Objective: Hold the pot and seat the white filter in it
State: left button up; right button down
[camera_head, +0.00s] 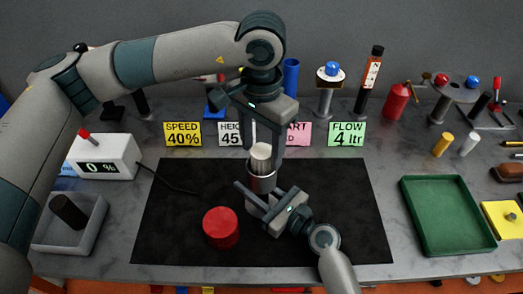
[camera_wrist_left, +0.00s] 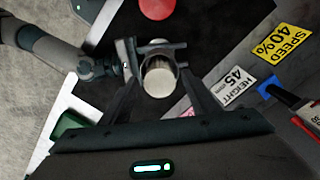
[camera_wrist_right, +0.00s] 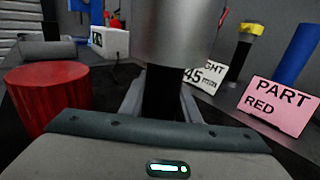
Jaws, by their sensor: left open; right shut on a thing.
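The silver pot (camera_head: 262,184) is upright above the black mat, and its dark lower part shows in the right wrist view (camera_wrist_right: 162,92). My right gripper (camera_head: 258,193) is shut on that lower part from the front right. The white filter (camera_head: 261,153) stands upright in the pot's mouth, with its upper part above the rim. Its pale round top also shows in the left wrist view (camera_wrist_left: 158,76). My left gripper (camera_head: 264,147) points down from above, open, with one finger on either side of the filter. How deep the filter sits is hidden by the pot wall.
A red cylinder (camera_head: 221,228) stands on the black mat (camera_head: 175,225), left of the right gripper. Sign cards (camera_head: 184,134) line the back. A grey tray (camera_head: 92,232) is at left and a green tray (camera_head: 446,216) at right. The mat's right side is clear.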

pick_arm(q)
notch_tip(320, 180, up, 10)
jog(key=shift+r, duration=0.2)
dwell(0.6)
pick_arm(e)
jog(key=c, duration=1.3)
grip_release()
jog(key=shift+r, duration=0.1)
jog(key=shift+o, duration=0.2)
jog(key=shift+f, duration=0.2)
jog(key=shift+s+d, duration=0.3)
jog(key=shift+d, duration=0.05)
jog(key=v, duration=1)
jog(key=shift+s+d+r, duration=0.15)
jog(key=shift+s+d, duration=0.2)
jog(key=shift+d, duration=0.15)
